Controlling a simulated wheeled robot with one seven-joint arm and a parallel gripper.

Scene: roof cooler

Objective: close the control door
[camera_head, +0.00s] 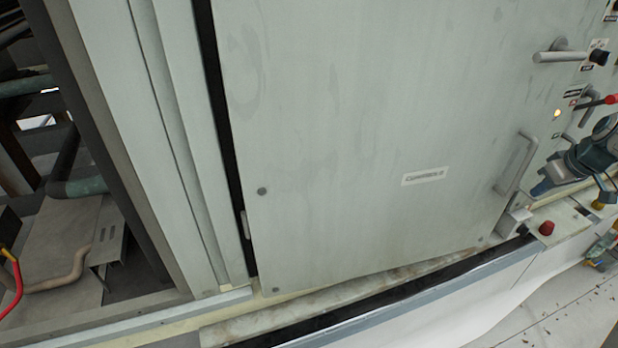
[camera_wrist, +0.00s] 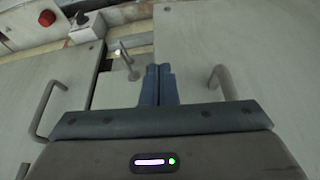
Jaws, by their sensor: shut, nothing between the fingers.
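The large pale grey-green door panel (camera_head: 350,130), which I take to be the control door, fills the middle of the head view and carries a small label that I cannot read clearly. Its bottom edge runs at an angle to the sill, so it looks slightly ajar. Its bar handle (camera_head: 515,165) is near the right edge. My gripper (camera_head: 540,189) is shut and empty, just right of that handle. In the wrist view the shut blue fingers (camera_wrist: 158,72) are by the edge of the right-hand panel (camera_wrist: 260,50), left of its handle (camera_wrist: 222,82). Contact cannot be told.
A red knob (camera_head: 546,228) sits on the ledge below my gripper. Another handled panel (camera_wrist: 50,75) is at left in the wrist view. Pipes (camera_head: 75,185) stand at far left.

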